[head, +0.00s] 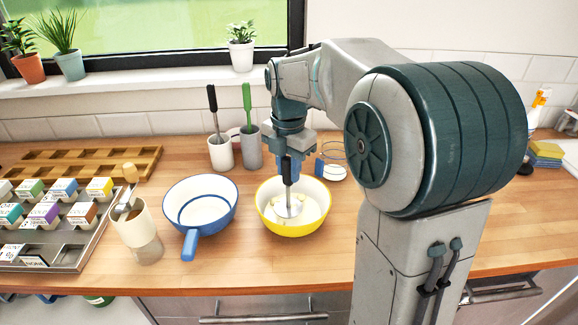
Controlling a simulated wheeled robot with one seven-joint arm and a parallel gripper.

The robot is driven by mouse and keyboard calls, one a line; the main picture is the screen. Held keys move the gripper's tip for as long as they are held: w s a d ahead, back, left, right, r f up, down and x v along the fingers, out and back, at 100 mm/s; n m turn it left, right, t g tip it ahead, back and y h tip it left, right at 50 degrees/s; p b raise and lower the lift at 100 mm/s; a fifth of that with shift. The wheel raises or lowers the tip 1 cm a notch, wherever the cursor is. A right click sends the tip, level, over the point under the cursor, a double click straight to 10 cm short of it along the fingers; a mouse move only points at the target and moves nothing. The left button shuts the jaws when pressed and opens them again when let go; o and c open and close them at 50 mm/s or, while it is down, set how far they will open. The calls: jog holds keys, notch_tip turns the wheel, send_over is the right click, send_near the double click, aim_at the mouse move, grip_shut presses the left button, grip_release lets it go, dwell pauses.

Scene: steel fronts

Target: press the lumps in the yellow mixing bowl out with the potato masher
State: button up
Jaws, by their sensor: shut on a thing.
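The yellow mixing bowl (268,224) stands on the wooden counter, right of the blue pan. Its inside is pale, and several pale yellow lumps (279,222) lie in it. My gripper (287,170) is above the bowl, pointing down, shut on the dark handle of the potato masher (288,190). The masher is about upright, with its metal head down inside the bowl among the lumps. I cannot tell whether the head touches the bowl's bottom. My arm comes in from the right and hides part of the counter.
A blue pan (187,204) with its handle toward the front edge stands close left of the bowl. Two utensil cups (220,154) stand behind. A jar (136,232) and a tray of boxes (70,250) are at left. Some counter (310,252) in front of the bowl is clear.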

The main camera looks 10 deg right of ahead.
aim_at(288, 178)
jog(key=shift+f+b, duration=0.85)
jog(key=shift+f, duration=0.65)
jog(key=shift+r, duration=1.75)
jog(key=shift+s+d, duration=0.55)
jog(key=shift+s, duration=0.25)
jog(key=shift+f, duration=0.15)
